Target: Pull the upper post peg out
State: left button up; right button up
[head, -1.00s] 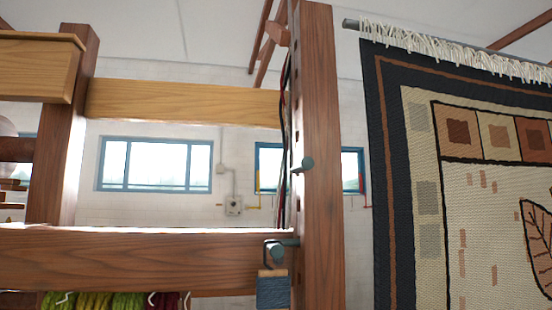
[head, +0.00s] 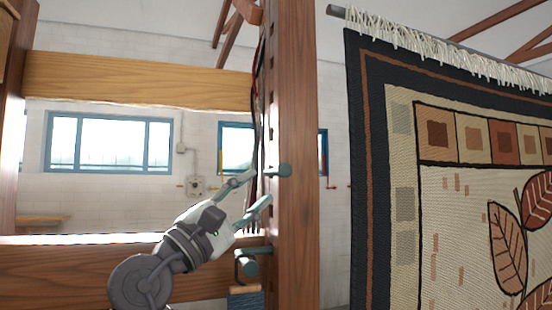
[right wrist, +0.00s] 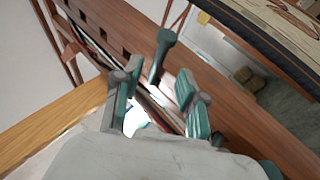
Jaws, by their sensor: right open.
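The upper post peg (head: 283,170) is a grey-green peg standing out of the brown wooden post (head: 292,120). It also shows in the right wrist view (right wrist: 164,48), with its wider head toward the top. My right gripper (head: 257,189) is open and empty at the left of the post, one fingertip close to the peg and the other below it. In the right wrist view its two teal fingers (right wrist: 157,88) point at the post, with the peg ahead of the gap between them. I cannot tell whether they touch. My left gripper is not in view.
A lower peg (head: 250,259) sits at the brown crossbeam (head: 60,265), with a blue item (head: 245,299) beneath. Dark cables (head: 256,130) run down the post's left side. A patterned rug (head: 400,150) hangs to the right.

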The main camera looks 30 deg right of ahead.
aim_at(275, 174)
jog(key=p+x, duration=0.3)
jog(key=x, duration=0.4)
jog(key=shift+w+d+r, duration=0.15)
jog(key=shift+d, duration=0.2)
grip_shut()
